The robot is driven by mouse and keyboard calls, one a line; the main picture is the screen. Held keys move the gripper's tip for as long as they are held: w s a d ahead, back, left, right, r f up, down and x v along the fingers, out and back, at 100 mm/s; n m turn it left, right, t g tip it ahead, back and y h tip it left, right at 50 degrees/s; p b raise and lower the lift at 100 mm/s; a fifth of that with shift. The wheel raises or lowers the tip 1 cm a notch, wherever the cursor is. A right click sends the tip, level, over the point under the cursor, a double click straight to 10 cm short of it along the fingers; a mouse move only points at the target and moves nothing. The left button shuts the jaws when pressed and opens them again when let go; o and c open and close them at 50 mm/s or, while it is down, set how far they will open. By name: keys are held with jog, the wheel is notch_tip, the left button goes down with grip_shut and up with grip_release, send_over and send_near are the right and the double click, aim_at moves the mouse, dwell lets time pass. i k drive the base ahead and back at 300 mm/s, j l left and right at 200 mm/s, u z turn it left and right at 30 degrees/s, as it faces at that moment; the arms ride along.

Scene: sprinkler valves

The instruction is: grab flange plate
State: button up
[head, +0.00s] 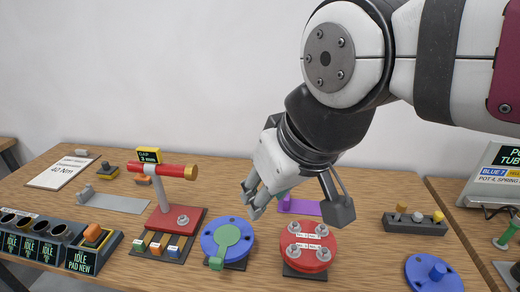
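My gripper (298,214) is open, its two fingers spread wide and pointing down. Nothing shows held between them. A round red flange (294,257) with several bolts and white labels sits on a dark base just below and in front of the gripper. A blue round plate (437,273) with holes and an upright blue peg lies on the table at right, apart from the gripper. Another blue disc (208,239) with a green lever part (228,240) sits at the left of the red flange. Which one is named the flange plate is not marked.
A red stand (164,222) with a red horizontal bar is at left. Pad stations (82,260) line the front left edge. A purple bracket (308,208) is behind the gripper. A dark block (415,224) with pegs stands at right. The wooden table is bare around (370,235) the middle right.

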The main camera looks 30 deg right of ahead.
aim_at(434, 275)
jog(key=z, duration=2.15)
jog(key=k+l+u, duration=0.1)
jog(key=l, duration=0.35)
jog(key=k+l+u, duration=0.1)
jog(key=l, duration=0.35)
jog(key=k+l+u, duration=0.1)
jog(key=l, duration=0.35)
